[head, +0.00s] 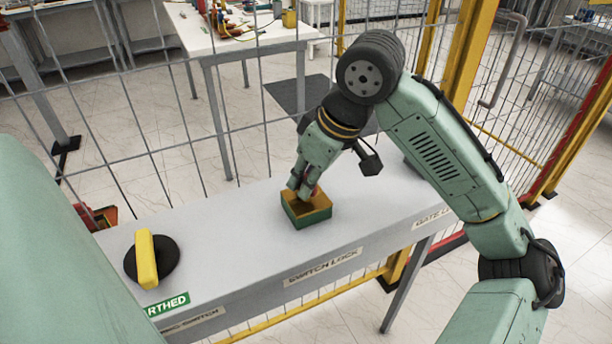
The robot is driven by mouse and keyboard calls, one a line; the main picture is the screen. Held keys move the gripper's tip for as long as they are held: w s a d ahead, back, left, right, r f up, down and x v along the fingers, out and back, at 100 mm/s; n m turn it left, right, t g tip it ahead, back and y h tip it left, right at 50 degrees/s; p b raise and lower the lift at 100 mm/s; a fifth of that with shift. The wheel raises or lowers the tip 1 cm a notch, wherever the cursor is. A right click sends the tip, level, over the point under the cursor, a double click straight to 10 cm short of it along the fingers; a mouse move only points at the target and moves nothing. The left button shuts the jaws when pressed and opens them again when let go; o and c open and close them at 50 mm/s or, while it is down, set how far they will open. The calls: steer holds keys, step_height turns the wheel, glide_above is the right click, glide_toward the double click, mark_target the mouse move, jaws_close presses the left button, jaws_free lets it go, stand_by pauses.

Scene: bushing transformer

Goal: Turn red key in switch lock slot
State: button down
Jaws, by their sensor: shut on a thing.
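The switch lock (309,217) is a small box with green sides and a yellow-brown top, standing on the grey bench above the label "SWITCH LOCK". My gripper (305,192) points down at the top of the box, with its fingers shut on a small red thing, the red key (316,190). Only a bit of red shows beside the fingertips. The fingers hide the slot and most of the key, so I cannot tell how far in the key sits or how it is turned.
A yellow handle on a black round base (146,260) stands at the bench's left, near a green "EARTHED" label (167,304). The grey bench top (232,215) is clear between it and the box. A wire fence (130,158) runs behind the bench. A "GATE" label (432,218) is at the right.

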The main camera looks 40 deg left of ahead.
steer(key=n+g, duration=0.1)
steer(key=n, duration=0.2)
steer(key=n+g+h, duration=0.1)
steer(key=n, duration=0.2)
steer(key=n, duration=0.3)
steer(key=n+g+h, duration=0.1)
steer(key=n, duration=0.2)
steer(key=shift+g+h, duration=0.3)
steer(key=c, duration=1.5)
jaws_free()
steer(key=shift+c, duration=0.2)
